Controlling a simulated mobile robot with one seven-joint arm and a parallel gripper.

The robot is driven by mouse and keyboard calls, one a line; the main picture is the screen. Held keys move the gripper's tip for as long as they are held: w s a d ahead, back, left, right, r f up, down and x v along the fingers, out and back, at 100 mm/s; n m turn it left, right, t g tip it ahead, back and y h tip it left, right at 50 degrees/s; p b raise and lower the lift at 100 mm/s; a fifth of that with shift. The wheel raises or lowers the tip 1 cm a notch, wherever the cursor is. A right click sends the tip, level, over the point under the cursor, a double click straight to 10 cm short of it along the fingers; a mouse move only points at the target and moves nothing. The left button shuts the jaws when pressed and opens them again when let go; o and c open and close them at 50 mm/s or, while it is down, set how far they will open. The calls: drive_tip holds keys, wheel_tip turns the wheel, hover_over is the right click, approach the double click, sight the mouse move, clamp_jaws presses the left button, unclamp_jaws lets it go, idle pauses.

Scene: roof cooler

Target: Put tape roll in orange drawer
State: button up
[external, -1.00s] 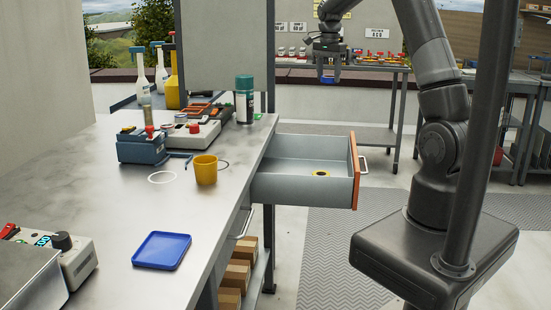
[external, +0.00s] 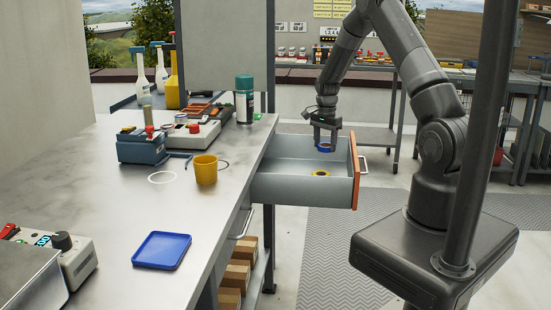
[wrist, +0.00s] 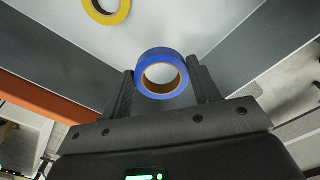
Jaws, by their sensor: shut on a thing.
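The orange-fronted drawer (external: 354,172) stands pulled out from the workbench, with grey sides and an open top. A yellow tape roll (external: 320,173) lies flat on its floor; it also shows at the top of the wrist view (wrist: 107,8). My gripper (external: 325,143) is shut on a blue tape roll (wrist: 161,73), which sits between both fingers in the wrist view. In the external view the blue roll (external: 325,149) is over the drawer, near its far side and above the drawer floor.
The bench edge borders the drawer. The drawer floor around the yellow roll is bare.

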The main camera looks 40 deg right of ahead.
sight(324, 168)
drive_tip(key=shift+f, duration=3.35)
drive_tip(key=shift+f, duration=0.2)
drive_tip(key=o, duration=1)
